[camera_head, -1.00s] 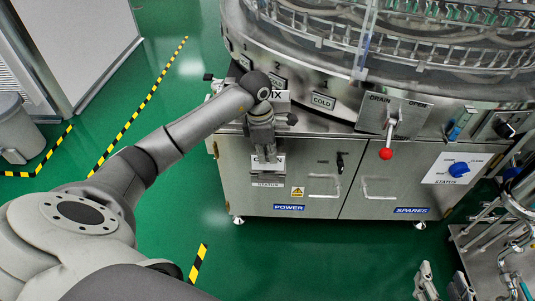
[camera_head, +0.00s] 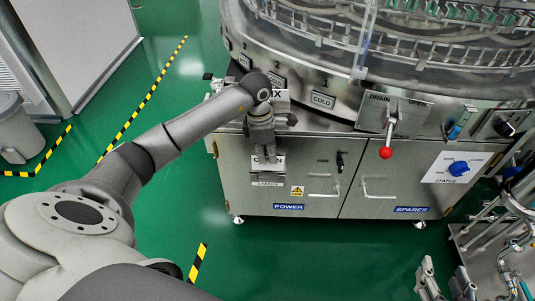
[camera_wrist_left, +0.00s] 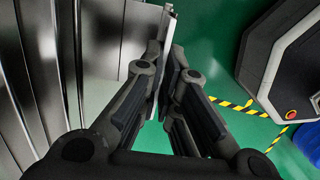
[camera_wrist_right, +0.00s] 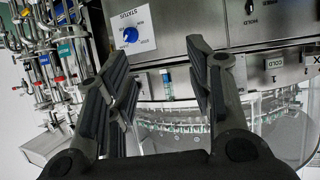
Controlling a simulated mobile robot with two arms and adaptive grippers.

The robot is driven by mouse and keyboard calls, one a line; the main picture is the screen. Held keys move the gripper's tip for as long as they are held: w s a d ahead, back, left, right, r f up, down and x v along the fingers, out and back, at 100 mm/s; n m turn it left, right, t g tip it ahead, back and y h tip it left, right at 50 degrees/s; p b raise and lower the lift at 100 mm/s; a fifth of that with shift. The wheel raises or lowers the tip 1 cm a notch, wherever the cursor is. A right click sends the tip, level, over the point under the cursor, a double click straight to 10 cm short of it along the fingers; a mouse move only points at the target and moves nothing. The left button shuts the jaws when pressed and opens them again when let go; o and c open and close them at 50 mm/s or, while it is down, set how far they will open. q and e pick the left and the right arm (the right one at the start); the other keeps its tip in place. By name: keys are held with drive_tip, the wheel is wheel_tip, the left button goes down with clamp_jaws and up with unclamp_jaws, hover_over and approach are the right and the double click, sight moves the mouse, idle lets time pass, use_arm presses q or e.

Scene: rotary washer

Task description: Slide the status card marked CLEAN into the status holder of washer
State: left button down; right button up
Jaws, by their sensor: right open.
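My left gripper (camera_head: 266,158) is at the washer's lower left front panel, pointing down. It is shut on a thin white card (camera_head: 279,164), which shows edge-on between the fingers in the left wrist view (camera_wrist_left: 165,35). The fingers hide much of the card, and its lettering cannot be read.
The washer cabinet (camera_head: 325,165) has a red-knobbed drain lever (camera_head: 386,152) and a blue status knob (camera_head: 458,169). A COLD label (camera_head: 322,101) and others line the rim above the left gripper. A metal rack (camera_head: 490,245) stands at lower right. Green floor (camera_head: 330,260) is clear in front.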

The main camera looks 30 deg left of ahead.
sight(267, 170)
use_arm(q)
drive_tip(key=shift+f, duration=0.1)
use_arm(e)
drive_tip(key=shift+r, duration=0.1)
idle(0.3)
use_arm(q)
drive_tip(key=shift+f+b, duration=0.3)
drive_tip(key=shift+f, duration=0.1)
use_arm(e)
drive_tip(key=shift+w+a+r+t, duration=0.2)
drive_tip(key=shift+w+r+t, duration=0.2)
drive_tip(key=shift+r, duration=0.2)
drive_tip(key=shift+w+a+r+t, duration=0.15)
drive_tip(key=shift+w+r+t, duration=0.1)
drive_tip(key=shift+r+t, duration=0.25)
use_arm(q)
drive_tip(key=shift+f, duration=0.15)
use_arm(e)
drive_tip(key=shift+r, duration=0.25)
